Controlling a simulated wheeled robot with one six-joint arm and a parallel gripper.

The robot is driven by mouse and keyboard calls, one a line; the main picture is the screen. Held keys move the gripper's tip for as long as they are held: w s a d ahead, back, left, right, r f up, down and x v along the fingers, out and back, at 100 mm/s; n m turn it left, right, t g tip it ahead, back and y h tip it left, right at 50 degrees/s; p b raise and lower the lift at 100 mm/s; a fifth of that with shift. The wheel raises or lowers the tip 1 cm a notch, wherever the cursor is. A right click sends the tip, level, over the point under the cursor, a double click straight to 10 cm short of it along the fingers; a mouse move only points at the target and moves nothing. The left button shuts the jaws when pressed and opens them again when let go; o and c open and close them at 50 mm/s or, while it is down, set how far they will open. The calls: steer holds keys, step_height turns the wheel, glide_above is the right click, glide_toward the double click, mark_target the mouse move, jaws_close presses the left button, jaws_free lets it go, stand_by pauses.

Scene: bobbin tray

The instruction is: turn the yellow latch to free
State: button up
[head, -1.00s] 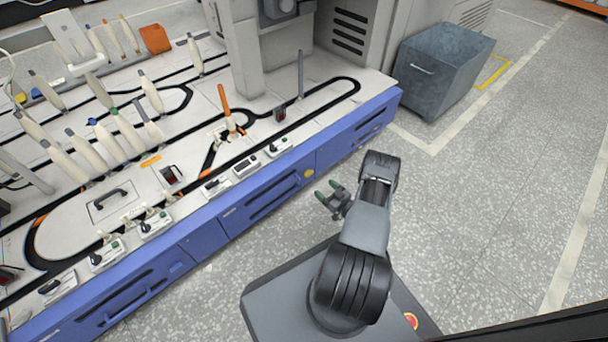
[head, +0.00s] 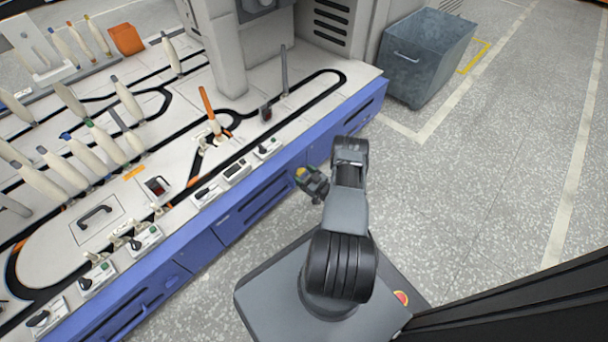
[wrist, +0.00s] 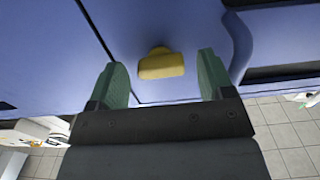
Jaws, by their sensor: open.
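The yellow latch (wrist: 162,64) is on the blue front panel of the machine. In the wrist view it sits between my two open green fingertips, a little beyond them, with a gap on both sides. In the head view the latch (head: 300,173) shows as a small yellow patch just past my gripper (head: 312,182), which partly covers it. My gripper (wrist: 162,85) is open and empty in front of the panel. Whether the fingers touch the panel is not clear.
The blue cabinet front (head: 232,222) runs along under the white machine top with its black track and bobbins. A grey bin (head: 425,62) stands on the floor at the upper right. The floor to the right of my arm is clear.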

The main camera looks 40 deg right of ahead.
steer(key=c, duration=0.9)
steer(key=shift+n, duration=0.3)
steer(key=n+b, duration=0.1)
steer(key=n, duration=1.6)
steer(key=shift+n, duration=0.3)
